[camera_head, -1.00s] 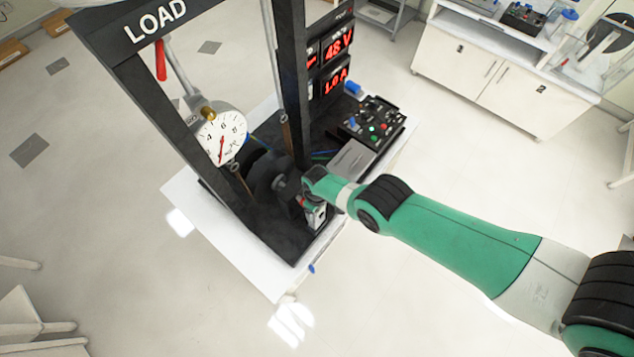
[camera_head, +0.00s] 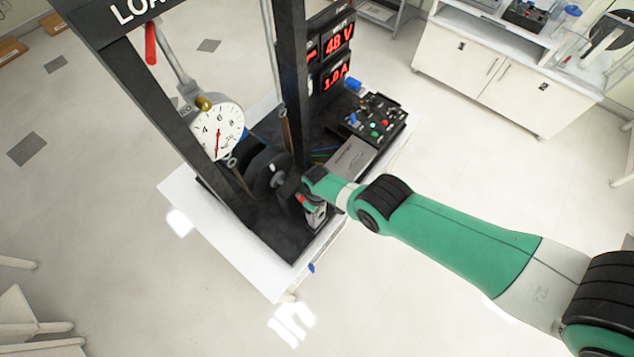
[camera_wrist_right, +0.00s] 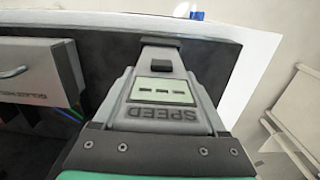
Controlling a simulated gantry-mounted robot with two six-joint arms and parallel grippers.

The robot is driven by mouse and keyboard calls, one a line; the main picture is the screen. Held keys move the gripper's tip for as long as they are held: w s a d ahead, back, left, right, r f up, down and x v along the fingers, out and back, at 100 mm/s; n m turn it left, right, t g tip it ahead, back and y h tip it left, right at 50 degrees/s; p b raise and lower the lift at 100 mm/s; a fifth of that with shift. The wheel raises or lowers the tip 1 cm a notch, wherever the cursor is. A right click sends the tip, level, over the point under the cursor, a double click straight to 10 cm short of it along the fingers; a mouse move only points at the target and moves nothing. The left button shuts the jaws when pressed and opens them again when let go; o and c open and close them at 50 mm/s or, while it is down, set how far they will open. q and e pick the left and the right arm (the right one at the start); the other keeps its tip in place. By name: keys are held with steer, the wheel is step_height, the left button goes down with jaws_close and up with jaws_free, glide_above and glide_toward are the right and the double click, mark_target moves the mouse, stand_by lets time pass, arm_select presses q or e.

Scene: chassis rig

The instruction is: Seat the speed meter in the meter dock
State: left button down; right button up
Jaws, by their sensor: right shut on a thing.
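The speed meter (camera_wrist_right: 160,92) is a grey handheld unit with a pale display showing dashes, a dark button and the word SPEED. It fills the middle of the right wrist view. In the head view it shows as a small light-grey body (camera_head: 316,216) under my right gripper (camera_head: 308,198), which is shut on it. The meter is low over the front right part of the rig's black base, beside the black wheel (camera_head: 274,178). I cannot make out the meter dock or whether the meter touches it. My left gripper is not in view.
The black LOAD frame (camera_head: 125,95) and a second post (camera_head: 290,85) rise beside the wheel. A round dial gauge (camera_head: 217,130) hangs between them. Red readouts (camera_head: 335,58) and a control panel (camera_head: 374,117) stand behind. The white tabletop (camera_head: 262,278) is clear in front.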

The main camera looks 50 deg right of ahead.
steer(key=shift+f+b, duration=0.3)
steer(key=shift+f, duration=0.1)
steer(key=o, duration=1.5)
step_height(320, 180, up, 12)
steer(key=p, duration=1.1)
steer(key=shift+p, duration=0.3)
steer(key=shift+f, duration=0.1)
steer(key=shift+f, duration=0.1)
